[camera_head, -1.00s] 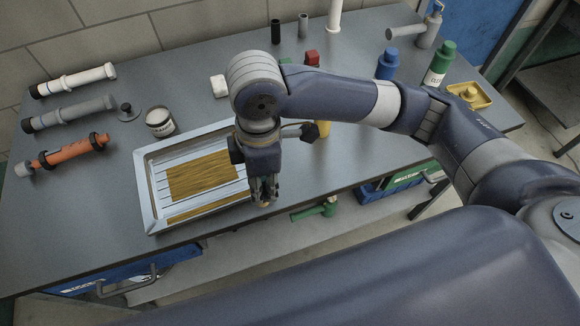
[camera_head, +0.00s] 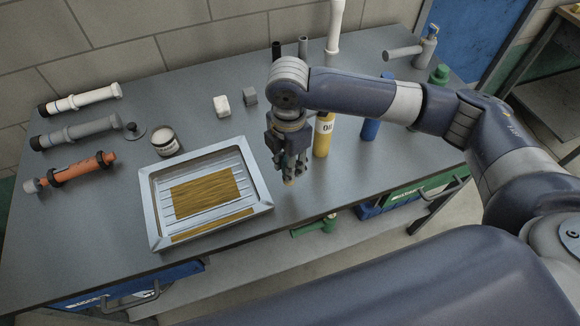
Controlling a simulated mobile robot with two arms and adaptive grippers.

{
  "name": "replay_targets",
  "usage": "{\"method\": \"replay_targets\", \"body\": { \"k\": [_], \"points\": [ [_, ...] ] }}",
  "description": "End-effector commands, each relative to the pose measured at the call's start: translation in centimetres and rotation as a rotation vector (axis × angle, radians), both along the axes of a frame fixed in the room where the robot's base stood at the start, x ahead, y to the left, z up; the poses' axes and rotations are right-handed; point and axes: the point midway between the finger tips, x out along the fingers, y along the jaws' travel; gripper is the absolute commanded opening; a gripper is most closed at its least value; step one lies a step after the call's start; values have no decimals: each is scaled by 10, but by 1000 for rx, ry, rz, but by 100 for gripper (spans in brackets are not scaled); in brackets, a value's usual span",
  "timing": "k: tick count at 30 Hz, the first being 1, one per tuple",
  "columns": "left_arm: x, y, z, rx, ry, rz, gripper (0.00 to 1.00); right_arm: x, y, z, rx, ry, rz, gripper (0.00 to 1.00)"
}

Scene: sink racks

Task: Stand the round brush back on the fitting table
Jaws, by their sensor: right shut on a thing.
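My right gripper (camera_head: 289,172) points down, to the right of the metal tray. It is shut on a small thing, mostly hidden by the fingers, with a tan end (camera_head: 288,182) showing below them. This appears to be the round brush, but too little shows to be sure of its shape. I cannot tell whether its end touches the grey fitting table (camera_head: 330,187). My left gripper is not in view.
The metal tray (camera_head: 157,220) with a tan panel lies left of the gripper. A yellow bottle (camera_head: 323,140) stands close behind it on the right, with a blue bottle (camera_head: 371,128) beyond. Table front right is clear.

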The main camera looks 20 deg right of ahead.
Motion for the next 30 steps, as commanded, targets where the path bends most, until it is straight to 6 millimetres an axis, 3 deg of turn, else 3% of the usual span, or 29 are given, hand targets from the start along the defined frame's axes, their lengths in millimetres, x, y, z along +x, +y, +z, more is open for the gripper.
{"method": "replay_targets", "body": {
  "k": [5, 12, 22, 23, 24, 25, 30],
  "points": [
    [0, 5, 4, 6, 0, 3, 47, 3, -3, -7, -1, 2, 0, 0],
    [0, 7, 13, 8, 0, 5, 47, 3, -3, -35, -1, 1, 0, 0],
    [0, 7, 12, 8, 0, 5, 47, 2, -2, -39, 0, 1, 0, 0],
    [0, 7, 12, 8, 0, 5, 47, 2, -2, -39, -1, 0, 0, 33],
    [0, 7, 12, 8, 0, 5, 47, 2, -2, -39, -1, 0, 0, 42],
    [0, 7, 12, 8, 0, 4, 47, 2, -2, -38, -1, 0, 0, 46],
    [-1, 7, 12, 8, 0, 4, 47, 2, -2, -38, -1, 0, 0, 46]
  ]
}}
